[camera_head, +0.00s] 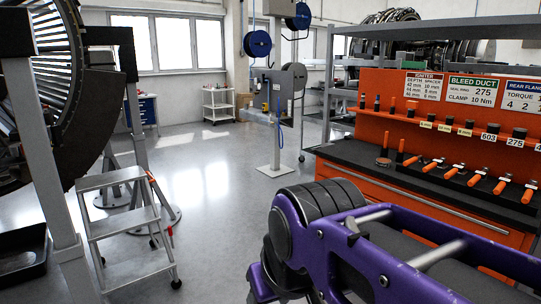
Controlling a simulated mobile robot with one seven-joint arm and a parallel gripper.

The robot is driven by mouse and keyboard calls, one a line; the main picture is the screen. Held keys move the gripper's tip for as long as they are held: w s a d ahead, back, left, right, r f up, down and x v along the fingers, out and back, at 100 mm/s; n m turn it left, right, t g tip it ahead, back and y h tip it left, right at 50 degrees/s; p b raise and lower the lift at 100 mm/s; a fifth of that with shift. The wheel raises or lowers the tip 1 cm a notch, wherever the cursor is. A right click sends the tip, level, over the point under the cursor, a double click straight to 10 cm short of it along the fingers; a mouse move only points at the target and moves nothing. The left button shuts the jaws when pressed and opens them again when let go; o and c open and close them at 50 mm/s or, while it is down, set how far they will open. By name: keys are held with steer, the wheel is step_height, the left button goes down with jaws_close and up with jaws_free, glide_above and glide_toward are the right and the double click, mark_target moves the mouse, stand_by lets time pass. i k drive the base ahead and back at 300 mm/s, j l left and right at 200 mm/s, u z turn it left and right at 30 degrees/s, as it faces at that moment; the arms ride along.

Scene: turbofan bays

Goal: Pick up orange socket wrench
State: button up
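Several orange-handled tools lie in a slanted row on the dark top of the orange workbench (350,151) at the right. Among them are one at the left end (411,160), one in the middle (476,179) and one at the right end (528,194). They look like wrenches, with pale metal parts at their far ends. They are too small to tell which is the socket wrench. My purple arm fills the lower right foreground and hides part of the bench front. My gripper is not in view.
Sockets stand on a ledge (450,128) above the tools, under label signs (474,90). A step stool (124,220) and a stand with a large turbofan ring (55,60) are at the left. A grey post (276,130) stands farther back. The middle floor is clear.

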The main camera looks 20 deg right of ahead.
mark_target(502, 183)
steer(key=z, duration=2.25)
steer(key=i+j, duration=0.15)
steer(key=i, duration=0.5)
steer(key=i+j+z, duration=0.1)
steer(key=i, duration=0.55)
